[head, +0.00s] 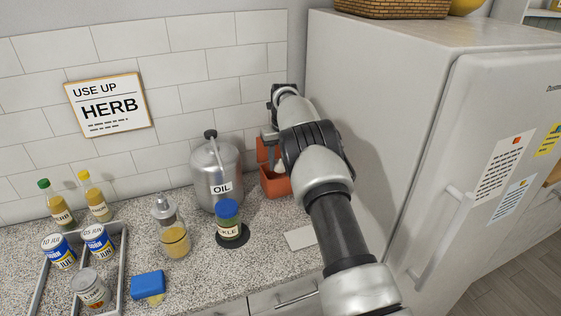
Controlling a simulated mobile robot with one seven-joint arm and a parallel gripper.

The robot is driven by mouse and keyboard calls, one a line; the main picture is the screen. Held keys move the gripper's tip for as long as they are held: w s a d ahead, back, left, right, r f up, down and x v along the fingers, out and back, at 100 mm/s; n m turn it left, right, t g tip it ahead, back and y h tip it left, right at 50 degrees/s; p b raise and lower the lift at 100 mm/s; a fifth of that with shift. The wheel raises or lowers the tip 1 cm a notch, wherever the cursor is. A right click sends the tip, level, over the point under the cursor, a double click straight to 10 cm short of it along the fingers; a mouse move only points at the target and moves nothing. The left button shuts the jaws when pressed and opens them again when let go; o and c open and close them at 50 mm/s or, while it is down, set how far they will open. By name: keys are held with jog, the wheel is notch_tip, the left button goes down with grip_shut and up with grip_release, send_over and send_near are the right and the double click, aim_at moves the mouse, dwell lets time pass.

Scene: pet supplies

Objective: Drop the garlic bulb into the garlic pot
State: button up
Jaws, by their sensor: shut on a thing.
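The terracotta-coloured garlic pot (274,188) stands on the counter, right of the OIL canister and close to the wall. My gripper (273,152) points down over the pot, partly hidden behind my own arm. It is shut on a small pale thing, apparently the garlic bulb (280,168), seen at the pot's opening. My arm covers the pot's right side. I cannot tell whether the bulb touches the pot.
A steel OIL canister (216,178) stands just left of the pot. A blue-lidded jar (229,220) stands in front, with a glass dispenser (172,230) to its left. A fridge (420,150) bounds the right side. A pale flat piece (300,238) lies on the counter.

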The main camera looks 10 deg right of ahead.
jog(key=shift+f, duration=0.5)
jog(key=o, duration=1)
jog(key=shift+r, duration=0.1)
